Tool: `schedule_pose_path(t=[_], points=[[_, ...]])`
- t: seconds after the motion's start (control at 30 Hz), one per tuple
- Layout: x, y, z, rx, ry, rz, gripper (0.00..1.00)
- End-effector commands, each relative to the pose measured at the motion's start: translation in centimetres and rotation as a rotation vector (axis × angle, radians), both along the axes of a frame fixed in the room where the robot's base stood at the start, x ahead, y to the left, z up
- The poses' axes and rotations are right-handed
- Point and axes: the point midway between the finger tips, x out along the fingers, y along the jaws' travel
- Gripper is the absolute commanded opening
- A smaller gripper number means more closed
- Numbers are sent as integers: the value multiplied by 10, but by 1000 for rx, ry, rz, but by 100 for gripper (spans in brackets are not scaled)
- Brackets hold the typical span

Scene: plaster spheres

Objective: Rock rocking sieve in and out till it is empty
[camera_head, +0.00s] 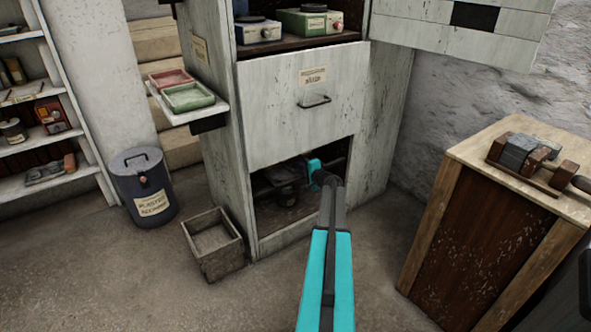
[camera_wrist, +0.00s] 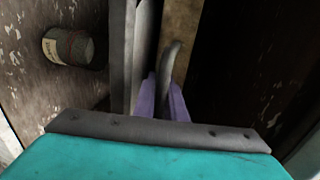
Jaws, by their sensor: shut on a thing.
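My gripper (camera_head: 312,172) reaches into the dark open lower bay of the pale worn cabinet (camera_head: 292,100). In the wrist view my gripper's purple fingers (camera_wrist: 165,98) are shut on a curved grey handle (camera_wrist: 170,62). The handle stands in front of a tan wooden board, which appears to be part of the rocking sieve (camera_wrist: 182,28). In the head view a dark form inside the bay (camera_head: 284,172) is partly in shadow. The sieve's mesh and contents cannot be seen in either view.
A wooden box (camera_head: 212,245) and a blue-grey lidded bin (camera_head: 145,187) stand on the floor at left. A side shelf holds a red tray (camera_head: 170,78) and a green tray (camera_head: 188,96). A wooden bench (camera_head: 500,200) is at right. A labelled tin (camera_wrist: 68,47) is nearby.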

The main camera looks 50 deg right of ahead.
Motion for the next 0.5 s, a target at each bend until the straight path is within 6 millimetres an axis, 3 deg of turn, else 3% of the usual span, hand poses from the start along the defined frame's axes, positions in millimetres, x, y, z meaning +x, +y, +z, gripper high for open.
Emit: schedule_pose_path(t=[0.23,0.27,0.33,0.5], points=[[4,-4,3,0,-6,2,0],[4,-4,4,-1,-6,1,16],[2,-5,4,-1,-6,0,27],[-1,-7,3,0,-4,-4,29]])
